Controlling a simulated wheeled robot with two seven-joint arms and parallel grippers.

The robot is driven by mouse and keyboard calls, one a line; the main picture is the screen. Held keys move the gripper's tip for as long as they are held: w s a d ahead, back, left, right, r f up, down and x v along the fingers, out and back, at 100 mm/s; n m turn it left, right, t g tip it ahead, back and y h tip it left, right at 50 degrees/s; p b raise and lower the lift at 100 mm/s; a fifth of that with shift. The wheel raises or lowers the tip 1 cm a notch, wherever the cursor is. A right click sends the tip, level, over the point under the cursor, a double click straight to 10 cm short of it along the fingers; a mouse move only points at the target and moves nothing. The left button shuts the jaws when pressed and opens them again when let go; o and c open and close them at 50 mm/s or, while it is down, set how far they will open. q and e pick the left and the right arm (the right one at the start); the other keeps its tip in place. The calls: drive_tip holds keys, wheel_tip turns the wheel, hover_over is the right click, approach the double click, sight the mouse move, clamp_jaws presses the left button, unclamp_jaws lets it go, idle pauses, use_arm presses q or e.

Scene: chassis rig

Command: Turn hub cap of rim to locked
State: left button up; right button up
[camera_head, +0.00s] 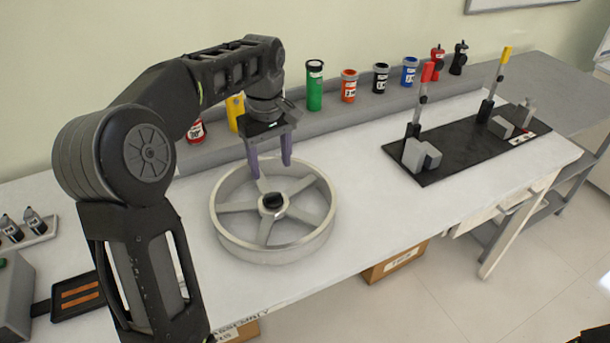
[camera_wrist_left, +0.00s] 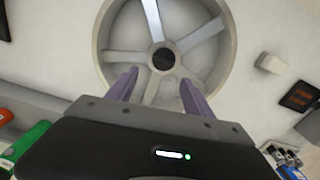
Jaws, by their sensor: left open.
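A round light-grey rim (camera_head: 228,232) with several spokes lies flat on the white table. It also shows in the left wrist view (camera_wrist_left: 220,62). The dark hub cap (camera_head: 272,202) sits at its centre, and the left wrist view shows it as a black disc (camera_wrist_left: 164,59). Whether the cap is turned to locked cannot be told. My left gripper (camera_head: 270,170) is above the far part of the rim, its two purple fingers apart and empty, pointing down. In the left wrist view its fingers (camera_wrist_left: 160,85) stand either side of the line to the cap.
A grey ledge with a green bottle (camera_head: 315,86), an orange can (camera_head: 349,86) and several other containers runs behind the rim. A black board (camera_head: 465,146) with upright levers and grey blocks is at the right. A dark tray (camera_head: 77,298) is at the front left. Table right of the rim is clear.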

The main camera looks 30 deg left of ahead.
sight(273, 198)
use_arm(q)
drive_tip(key=shift+s+r+m, duration=0.1)
drive_tip(key=shift+s+m, duration=0.25)
drive_tip(key=shift+m, duration=0.45)
drive_tip(key=shift+w, duration=0.1)
drive_tip(key=shift+f, duration=4)
drive_tip(key=shift+c, duration=0.3)
clamp_jaws()
